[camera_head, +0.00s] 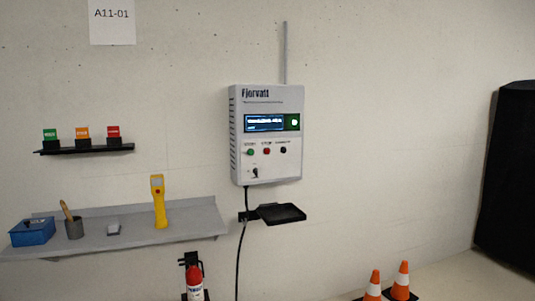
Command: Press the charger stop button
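The charger (267,172) is a white wall box marked "Fjorvatt", a little right of the middle of the head view. It has a lit display (265,123) with a green patch at its right end. Below the display is a row with a green button (250,152), a red button (267,151) under a label that seems to read "STOP", and a black button (284,150). A small black switch (255,172) sits lower down. Neither of my grippers shows in the head view.
A grey shelf (185,226) at left holds a blue box (32,232), a cup, a small grey item and a yellow tool (158,200). A black tray (282,213) juts out under the charger. A red extinguisher (195,283) and two cones (401,280) stand low.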

